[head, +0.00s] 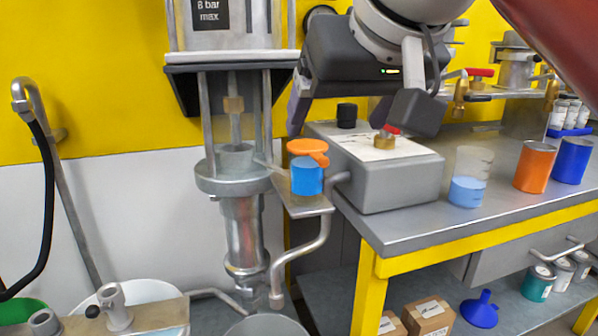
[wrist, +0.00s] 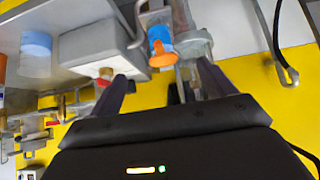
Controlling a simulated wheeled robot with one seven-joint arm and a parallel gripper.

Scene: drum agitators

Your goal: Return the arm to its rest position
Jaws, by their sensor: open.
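My gripper (wrist: 160,90) is open, with its two dark fingers spread apart and nothing between them. In the head view my gripper (head: 345,118) hangs at the top middle, above the grey box and the bench. A blue cup with an orange lid (head: 307,178) stands on a small metal shelf (head: 310,206) beside the drum agitator (head: 235,180). The orange lid (wrist: 163,60) also shows in the wrist view, beyond the fingers and apart from them. Part of the grey box top is hidden behind my gripper.
A grey box (head: 390,185) with a brass and red knob (head: 385,138) sits on the bench (head: 500,205). A beaker of blue liquid (head: 468,185), an orange can (head: 534,167) and a blue can (head: 573,160) stand to the right. A bent pipe (head: 50,160) rises at the left.

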